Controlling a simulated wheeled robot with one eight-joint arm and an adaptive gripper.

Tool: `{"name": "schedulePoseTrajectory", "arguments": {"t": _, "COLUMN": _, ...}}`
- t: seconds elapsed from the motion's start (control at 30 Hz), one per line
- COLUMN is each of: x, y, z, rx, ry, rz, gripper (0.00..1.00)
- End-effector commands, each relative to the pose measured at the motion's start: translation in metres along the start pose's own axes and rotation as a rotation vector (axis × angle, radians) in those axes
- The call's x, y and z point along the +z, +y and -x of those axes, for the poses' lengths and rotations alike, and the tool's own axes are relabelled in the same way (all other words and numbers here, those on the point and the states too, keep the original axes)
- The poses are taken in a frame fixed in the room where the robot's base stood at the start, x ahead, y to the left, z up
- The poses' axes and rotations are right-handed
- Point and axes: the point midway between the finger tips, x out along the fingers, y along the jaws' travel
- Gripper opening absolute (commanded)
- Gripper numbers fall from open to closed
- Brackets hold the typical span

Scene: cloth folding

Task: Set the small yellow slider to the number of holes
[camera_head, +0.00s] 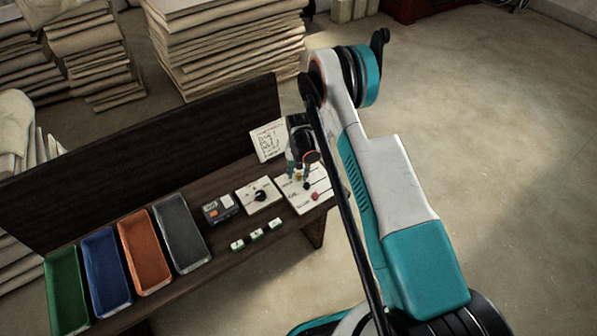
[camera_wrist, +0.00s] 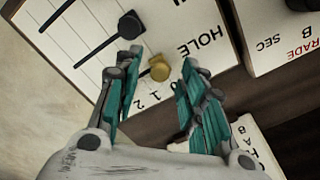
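The small yellow slider (camera_wrist: 159,70) is a round knob on a white panel (camera_wrist: 176,18). "HOLE" and the digits 1 and 2 are printed beside it; other digits are partly hidden. My gripper (camera_wrist: 160,62) is open, with a teal finger on either side of the yellow knob and a gap visible around it. Whether a fingertip touches the knob I cannot tell. In the head view my gripper (camera_head: 302,163) is low over the panel (camera_head: 298,203) at the bench's right end and hides part of it.
A larger black slider knob (camera_wrist: 131,25) sits close to the left finger. A dial board (camera_head: 250,202), a grey device (camera_head: 220,209) and several small white-green blocks lie to the left. Green, blue, orange and grey trays line the bench. A written card (camera_head: 268,140) stands behind the panel.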

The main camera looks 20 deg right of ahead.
Motion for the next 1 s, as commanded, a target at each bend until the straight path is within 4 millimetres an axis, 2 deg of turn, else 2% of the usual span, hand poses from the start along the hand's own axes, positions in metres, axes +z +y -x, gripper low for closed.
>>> {"name": "schedulePoseTrajectory", "arguments": {"t": 0.03, "x": 0.0, "y": 0.0, "z": 0.0, "rx": 0.0, "ry": 0.0, "rz": 0.0, "gripper": 0.33}}
{"name": "schedulePoseTrajectory", "arguments": {"t": 0.17, "x": 0.0, "y": 0.0, "z": 0.0, "rx": 0.0, "ry": 0.0, "rz": 0.0, "gripper": 0.03}}
{"name": "schedulePoseTrajectory", "arguments": {"t": 0.2, "x": 0.0, "y": 0.0, "z": 0.0, "rx": 0.0, "ry": 0.0, "rz": 0.0, "gripper": 0.0}}
{"name": "schedulePoseTrajectory", "arguments": {"t": 0.4, "x": -0.002, "y": 0.002, "z": 0.0, "rx": 0.0, "ry": 0.0, "rz": -0.001, "gripper": 0.0}}
{"name": "schedulePoseTrajectory", "arguments": {"t": 0.63, "x": -0.021, "y": 0.021, "z": 0.0, "rx": 0.0, "ry": 0.0, "rz": -0.001, "gripper": 0.0}}
{"name": "schedulePoseTrajectory", "arguments": {"t": 0.87, "x": -0.021, "y": 0.021, "z": 0.0, "rx": 0.0, "ry": 0.0, "rz": 0.001, "gripper": 0.0}}
{"name": "schedulePoseTrajectory", "arguments": {"t": 0.9, "x": -0.021, "y": 0.021, "z": 0.0, "rx": 0.0, "ry": 0.0, "rz": 0.001, "gripper": 0.2}}
{"name": "schedulePoseTrajectory", "arguments": {"t": 0.97, "x": -0.021, "y": 0.021, "z": 0.0, "rx": 0.0, "ry": 0.0, "rz": 0.001, "gripper": 0.34}}
{"name": "schedulePoseTrajectory", "arguments": {"t": 1.0, "x": -0.021, "y": 0.021, "z": 0.0, "rx": 0.0, "ry": 0.0, "rz": 0.0, "gripper": 0.37}}
